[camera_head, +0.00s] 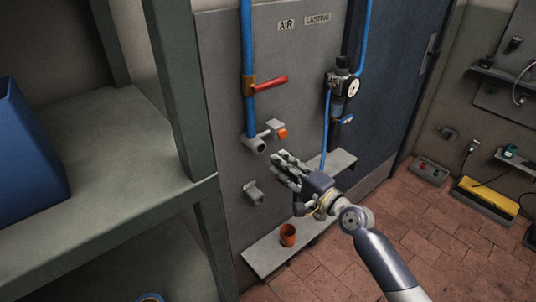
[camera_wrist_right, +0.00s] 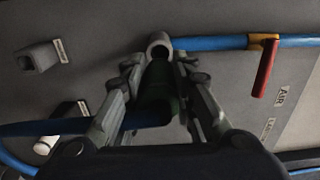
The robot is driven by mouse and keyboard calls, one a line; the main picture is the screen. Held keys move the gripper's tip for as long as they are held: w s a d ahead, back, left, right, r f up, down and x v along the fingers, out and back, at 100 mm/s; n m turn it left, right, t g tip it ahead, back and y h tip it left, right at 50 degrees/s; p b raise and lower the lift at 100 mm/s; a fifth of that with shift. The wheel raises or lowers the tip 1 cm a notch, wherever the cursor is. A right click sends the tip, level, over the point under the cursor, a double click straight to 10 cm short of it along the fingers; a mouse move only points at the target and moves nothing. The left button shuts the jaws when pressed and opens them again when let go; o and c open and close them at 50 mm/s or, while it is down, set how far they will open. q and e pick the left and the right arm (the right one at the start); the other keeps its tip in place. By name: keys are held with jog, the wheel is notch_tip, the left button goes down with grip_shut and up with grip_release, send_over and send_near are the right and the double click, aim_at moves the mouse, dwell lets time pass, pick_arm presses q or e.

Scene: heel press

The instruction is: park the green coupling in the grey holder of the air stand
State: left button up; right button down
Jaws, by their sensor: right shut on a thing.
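The green coupling (camera_wrist_right: 155,95) is between the fingers of my right gripper (camera_wrist_right: 157,85), which is shut on it. A blue hose runs left from near it in the wrist view. Its nose points at the grey pipe outlet (camera_wrist_right: 160,44); whether they touch I cannot tell. In the head view my right gripper (camera_head: 284,168) is in front of the panel, low and right of the outlet (camera_head: 257,145), and the coupling is not clear. A grey holder (camera_head: 254,192) sits on the panel below the outlet; it also shows in the wrist view (camera_wrist_right: 38,58). My left gripper is out of view.
The air stand panel (camera_head: 225,80) carries a red lever (camera_head: 270,84), an orange button (camera_head: 282,134) and a regulator (camera_head: 342,88). An orange cup (camera_head: 288,235) stands on the low shelf (camera_head: 262,258). A shelf rack with a blue bin (camera_head: 28,150) is at left.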

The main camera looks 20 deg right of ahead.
jog(key=shift+s+d, duration=0.1)
jog(key=shift+s, duration=0.05)
jog(key=shift+f+b, duration=0.65)
pick_arm(q)
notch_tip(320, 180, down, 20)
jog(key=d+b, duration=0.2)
jog(key=b, duration=1.7)
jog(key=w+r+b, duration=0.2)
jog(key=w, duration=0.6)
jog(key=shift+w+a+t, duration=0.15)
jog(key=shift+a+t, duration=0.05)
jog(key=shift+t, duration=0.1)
pick_arm(e)
notch_tip(320, 180, down, 23)
jog(key=shift+r, duration=0.15)
